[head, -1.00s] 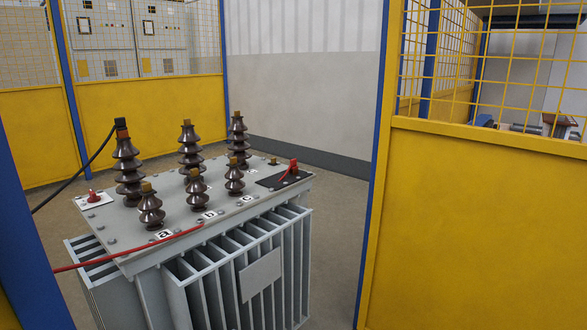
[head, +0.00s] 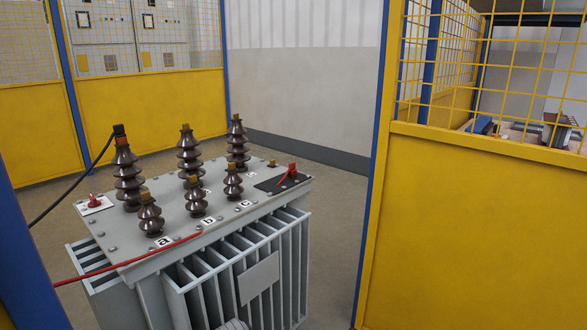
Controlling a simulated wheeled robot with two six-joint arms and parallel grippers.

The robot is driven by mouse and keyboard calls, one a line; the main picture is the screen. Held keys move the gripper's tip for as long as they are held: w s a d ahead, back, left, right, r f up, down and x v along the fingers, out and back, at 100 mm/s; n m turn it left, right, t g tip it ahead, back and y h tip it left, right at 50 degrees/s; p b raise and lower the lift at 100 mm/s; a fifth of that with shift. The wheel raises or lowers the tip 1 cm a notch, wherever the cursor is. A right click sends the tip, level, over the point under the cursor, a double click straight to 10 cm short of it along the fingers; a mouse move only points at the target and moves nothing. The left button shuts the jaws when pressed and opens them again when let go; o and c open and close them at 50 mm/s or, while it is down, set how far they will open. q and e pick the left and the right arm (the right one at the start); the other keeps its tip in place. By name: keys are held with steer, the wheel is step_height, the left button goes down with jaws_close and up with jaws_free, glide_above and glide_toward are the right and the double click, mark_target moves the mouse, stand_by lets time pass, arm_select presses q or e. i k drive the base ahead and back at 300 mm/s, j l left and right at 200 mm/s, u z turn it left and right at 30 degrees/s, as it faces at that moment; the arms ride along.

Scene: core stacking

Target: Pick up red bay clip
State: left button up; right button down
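A red clip (head: 291,173) sits on a black pad (head: 277,184) at the back right corner of the grey transformer's top (head: 130,238). A second small red piece (head: 92,198) stands on a white plate (head: 99,206) at the top's left edge. I cannot tell which of them is the bay clip. A red cable (head: 130,263) runs from the left across the transformer's front edge and ends near the label b. Neither of my grippers can be made out in the head view.
Several brown ridged bushings (head: 189,152) stand on the transformer, and a black cable (head: 75,190) joins the back left one. Yellow fence panels (head: 470,230) with blue posts (head: 378,150) stand at the right and behind. Bare floor (head: 335,210) lies right of the transformer.

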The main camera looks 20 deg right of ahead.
mark_target(292, 172)
steer(key=i+l, duration=0.15)
steer(key=l, duration=0.25)
steer(key=i+l+u, duration=0.1)
steer(key=l, duration=0.3)
steer(key=i+l, duration=0.15)
steer(key=l, duration=0.25)
steer(key=i+l+u, duration=0.1)
steer(key=l, duration=0.3)
